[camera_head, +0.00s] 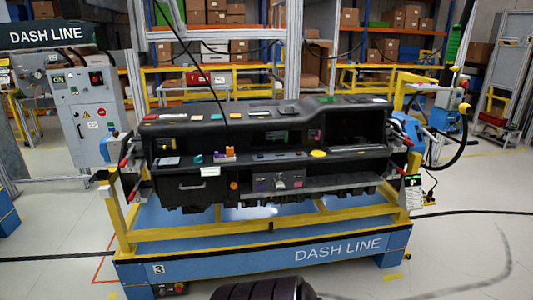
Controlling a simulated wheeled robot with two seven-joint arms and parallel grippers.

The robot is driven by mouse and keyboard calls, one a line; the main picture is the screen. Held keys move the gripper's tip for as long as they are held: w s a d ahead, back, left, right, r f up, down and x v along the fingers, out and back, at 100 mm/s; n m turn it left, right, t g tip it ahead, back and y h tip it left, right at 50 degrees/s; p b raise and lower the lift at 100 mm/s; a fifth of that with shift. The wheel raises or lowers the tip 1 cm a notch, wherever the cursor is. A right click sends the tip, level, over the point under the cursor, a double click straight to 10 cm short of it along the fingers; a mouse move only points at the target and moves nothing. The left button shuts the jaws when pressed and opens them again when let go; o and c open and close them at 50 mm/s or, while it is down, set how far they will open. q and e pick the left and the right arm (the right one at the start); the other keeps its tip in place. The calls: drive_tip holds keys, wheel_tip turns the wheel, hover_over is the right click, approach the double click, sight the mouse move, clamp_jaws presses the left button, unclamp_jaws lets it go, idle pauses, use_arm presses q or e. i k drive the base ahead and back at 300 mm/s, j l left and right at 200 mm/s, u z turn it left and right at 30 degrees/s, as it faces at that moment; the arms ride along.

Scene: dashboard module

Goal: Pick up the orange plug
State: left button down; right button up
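A small upright orange piece (230,151) stands on the middle ledge of the black dashboard module (345,163), left of centre, beside a small purple piece. A rounder orange spot (234,185) shows on the module's front face just below. Both are too small to tell which is the plug. Neither of my grippers shows in the head view, and nothing is touching either orange piece.
The module rests on a yellow frame (270,233) over a blue base (225,270). Several small coloured parts lie on its ledges, with a yellow disc (318,154) to the right. A thin black cable hangs in front of the module's left part.

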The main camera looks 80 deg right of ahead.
sight(230, 150)
drive_tip(key=z, duration=2.5)
drive_tip(key=i+j+z, duration=0.1)
drive_tip(key=i, duration=0.25)
drive_tip(key=i+j+z, duration=0.1)
drive_tip(key=i+j, duration=0.25)
